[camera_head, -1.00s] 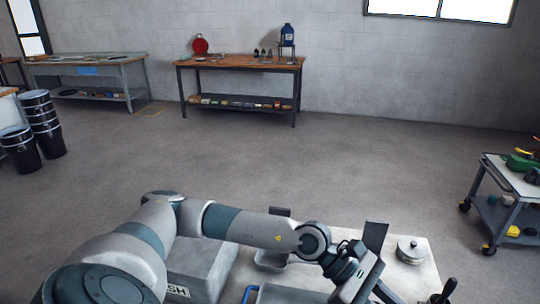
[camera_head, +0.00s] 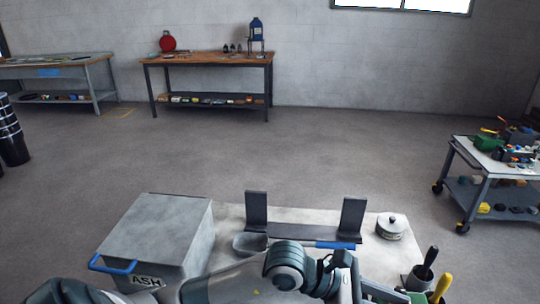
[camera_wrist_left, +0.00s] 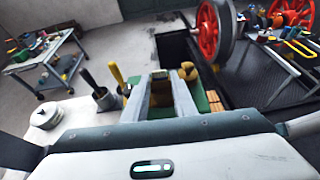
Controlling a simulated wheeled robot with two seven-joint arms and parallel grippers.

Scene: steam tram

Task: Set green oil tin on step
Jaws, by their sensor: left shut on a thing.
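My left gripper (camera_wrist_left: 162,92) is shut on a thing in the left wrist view. Green shows between its fingers, consistent with the green oil tin (camera_wrist_left: 160,112), but the fingers hide most of it. In the head view my left arm reaches across the bottom, and its gripper end is mostly hidden or cut off near the lower right. A green surface with a brass-coloured knob (camera_wrist_left: 188,70) lies just beyond the fingers. I cannot tell which surface is the step. My right gripper is not in view.
A grey box marked ASH (camera_head: 150,240), a round lidded tin (camera_head: 391,227) and a pot of tools (camera_head: 420,277) stand on the pale top before me. Red wheels (camera_wrist_left: 209,32) stand beyond the gripper. A loaded trolley (camera_head: 490,180) is at right; open floor lies behind.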

